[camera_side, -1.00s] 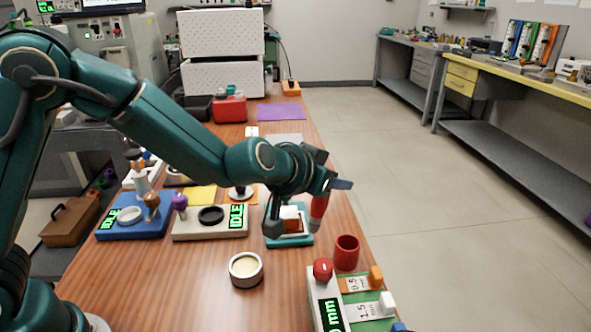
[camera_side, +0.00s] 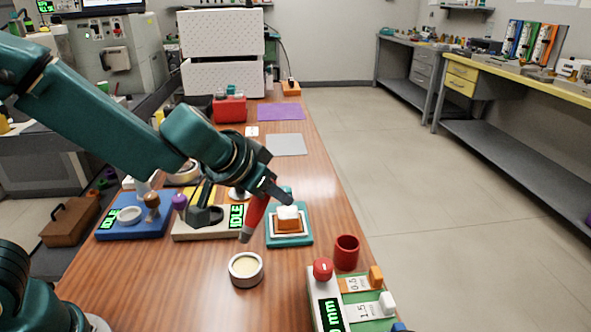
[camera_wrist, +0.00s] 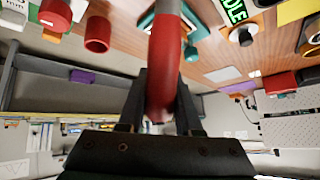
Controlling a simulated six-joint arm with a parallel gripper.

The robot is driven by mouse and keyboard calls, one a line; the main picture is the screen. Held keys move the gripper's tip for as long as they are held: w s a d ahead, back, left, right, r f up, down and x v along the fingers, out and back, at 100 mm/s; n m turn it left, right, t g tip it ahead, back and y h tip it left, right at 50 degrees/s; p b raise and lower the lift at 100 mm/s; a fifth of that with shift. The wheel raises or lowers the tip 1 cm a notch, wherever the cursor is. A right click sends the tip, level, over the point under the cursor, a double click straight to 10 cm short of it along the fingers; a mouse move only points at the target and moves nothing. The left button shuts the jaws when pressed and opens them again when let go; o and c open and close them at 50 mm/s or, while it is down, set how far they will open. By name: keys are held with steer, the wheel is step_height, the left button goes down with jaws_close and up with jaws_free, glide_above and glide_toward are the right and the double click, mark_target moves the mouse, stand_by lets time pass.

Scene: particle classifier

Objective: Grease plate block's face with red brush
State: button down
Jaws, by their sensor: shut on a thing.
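My gripper (camera_side: 246,204) is shut on the red brush (camera_side: 256,212), which hangs tilted with its grey tip down and to the left. The wrist view also shows the red brush (camera_wrist: 164,65) between the two dark fingers. In the side view the tip appears just above the round tin of pale grease (camera_side: 246,270), apart from it. The plate block (camera_side: 289,226), orange-brown with a white top, sits in a teal holder (camera_side: 290,241) to the right of the brush. Any grease on the tip or the block's face cannot be made out.
A red cup (camera_side: 346,253) stands at the right table edge. A panel with a red knob (camera_side: 323,268) and green rows is in front. Blue (camera_side: 150,228) and beige (camera_side: 190,235) IDLE stations stand to the left. The wood in front of the tin is clear.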

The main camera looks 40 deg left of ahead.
steer(key=shift+a+r+g, duration=0.1)
steer(key=shift+r+g, duration=0.2)
steer(key=shift+r, duration=0.1)
steer(key=shift+a+f, duration=0.1)
steer(key=shift+f, duration=0.05)
steer(key=shift+f, duration=2.9)
steer(key=shift+f, duration=0.8)
step_height(320, 180, up, 7)
stand_by(1.1)
